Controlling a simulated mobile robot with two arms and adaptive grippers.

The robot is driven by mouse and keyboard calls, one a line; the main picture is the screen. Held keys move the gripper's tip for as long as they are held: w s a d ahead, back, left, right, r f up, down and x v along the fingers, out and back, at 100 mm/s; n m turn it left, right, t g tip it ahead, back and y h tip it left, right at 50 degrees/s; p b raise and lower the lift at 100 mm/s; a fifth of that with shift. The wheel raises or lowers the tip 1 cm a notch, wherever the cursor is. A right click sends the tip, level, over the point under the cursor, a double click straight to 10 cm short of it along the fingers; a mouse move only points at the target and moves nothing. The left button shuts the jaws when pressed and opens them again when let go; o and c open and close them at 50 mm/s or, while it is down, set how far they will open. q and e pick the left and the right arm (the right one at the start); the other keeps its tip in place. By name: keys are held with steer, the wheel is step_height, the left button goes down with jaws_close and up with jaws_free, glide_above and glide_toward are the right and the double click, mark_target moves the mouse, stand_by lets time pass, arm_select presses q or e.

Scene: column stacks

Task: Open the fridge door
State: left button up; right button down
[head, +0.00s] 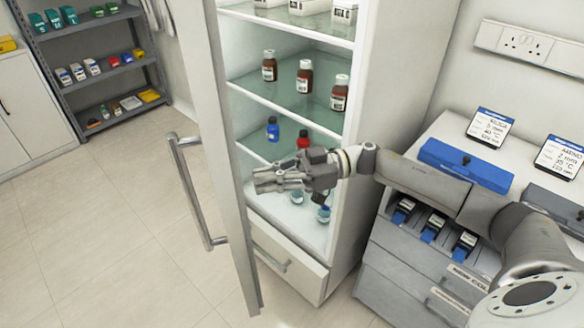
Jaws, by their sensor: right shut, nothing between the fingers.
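The fridge (392,75) stands in the middle of the head view, with its shelves and bottles showing. Its door (222,130) is swung open towards the left and seen nearly edge-on. The door's metal bar handle (187,190) is on the door's left side, and nothing holds it. My right gripper (258,181) is shut and empty. It is in front of the fridge opening, close to the inner side of the door; I cannot tell whether it touches the door. My left gripper is not in view.
Brown bottles (305,78) stand on the glass shelf (265,93). A drawer (285,262) is at the fridge bottom. A grey cabinet (400,285) with a blue box (466,165) stands right. A shelf rack (95,60) is far left. The floor left of the door is clear.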

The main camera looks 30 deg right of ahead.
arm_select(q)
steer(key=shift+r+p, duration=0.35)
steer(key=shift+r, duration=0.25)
arm_select(e)
steer(key=shift+w+a, duration=0.2)
steer(key=shift+a, duration=0.7)
steer(key=shift+w+a, duration=0.15)
steer(key=shift+a, duration=0.75)
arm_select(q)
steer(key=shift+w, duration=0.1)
